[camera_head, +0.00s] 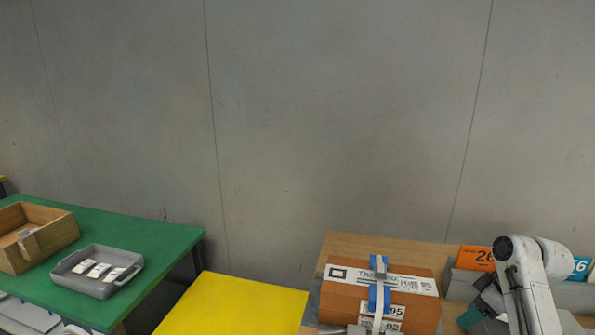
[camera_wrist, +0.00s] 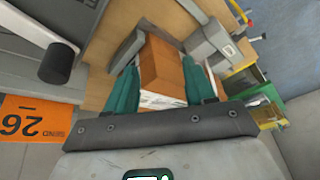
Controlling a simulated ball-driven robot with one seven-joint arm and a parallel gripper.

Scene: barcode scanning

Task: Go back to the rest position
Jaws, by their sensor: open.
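My gripper (camera_wrist: 160,72) shows in the wrist view with its two teal fingers spread apart. An orange-brown box (camera_wrist: 163,66) appears in the gap between them; I cannot tell how far beyond the fingertips it lies, and nothing is visibly clamped. In the head view, a teal part of my gripper (camera_head: 484,308) shows at the lower right, beside my white arm, to the right of a brown box (camera_head: 342,300) with printed labels. A blue and white upright thing (camera_head: 379,293) stands in front of that box and hides part of it.
Orange (camera_head: 476,257) and blue (camera_head: 580,267) number cards stand behind my arm. At the left, a green table (camera_head: 130,232) carries a wooden crate (camera_head: 57,238) and a grey tray (camera_head: 134,262) with several white items. A yellow surface (camera_head: 235,305) lies between the tables.

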